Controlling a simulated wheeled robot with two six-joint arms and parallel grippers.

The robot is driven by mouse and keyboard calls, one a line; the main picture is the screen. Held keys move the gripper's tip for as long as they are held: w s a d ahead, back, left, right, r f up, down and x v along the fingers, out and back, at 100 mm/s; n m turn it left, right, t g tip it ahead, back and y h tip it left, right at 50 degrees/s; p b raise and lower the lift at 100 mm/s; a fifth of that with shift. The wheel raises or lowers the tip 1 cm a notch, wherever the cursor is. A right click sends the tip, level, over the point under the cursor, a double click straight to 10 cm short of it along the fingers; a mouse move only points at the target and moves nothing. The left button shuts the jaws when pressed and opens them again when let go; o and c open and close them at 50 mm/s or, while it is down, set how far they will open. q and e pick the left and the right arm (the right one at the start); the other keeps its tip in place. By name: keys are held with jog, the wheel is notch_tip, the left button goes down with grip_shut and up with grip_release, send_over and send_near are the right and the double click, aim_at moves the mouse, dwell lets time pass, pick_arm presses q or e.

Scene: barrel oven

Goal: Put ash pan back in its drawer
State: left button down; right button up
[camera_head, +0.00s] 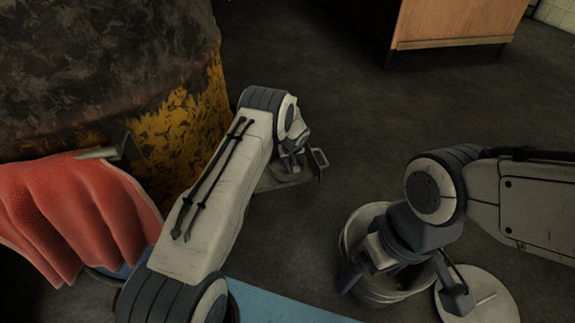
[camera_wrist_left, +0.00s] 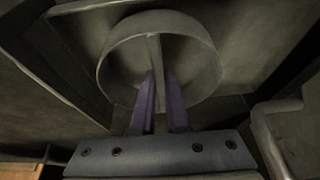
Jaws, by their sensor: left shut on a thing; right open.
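The ash pan (camera_wrist_left: 205,55) appears to be the round, shallow grey piece with a bar across its middle in the left wrist view. The purple fingers of my left gripper (camera_wrist_left: 160,88) are shut on that bar. The pan sits between the metal walls of what looks like the drawer (camera_wrist_left: 62,68). In the head view the drawer (camera_head: 262,184) sticks out low beside the barrel, with a loop handle (camera_head: 320,157); my left arm hides much of it. I cannot tell whether the pan touches the drawer floor. My right gripper (camera_head: 405,283) is open over a bucket.
The yellow and black barrel oven (camera_head: 185,135) stands at the left, with a red cloth (camera_head: 75,215) hanging in front. A metal bucket (camera_head: 365,225) stands under my right gripper, with a round lid-like disc (camera_head: 490,300) beside it. A wooden cabinet (camera_head: 460,22) is at the back; floor between is clear.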

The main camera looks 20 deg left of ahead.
pick_arm(q)
jog(key=shift+f, duration=0.1)
jog(key=c, duration=0.9)
grip_release()
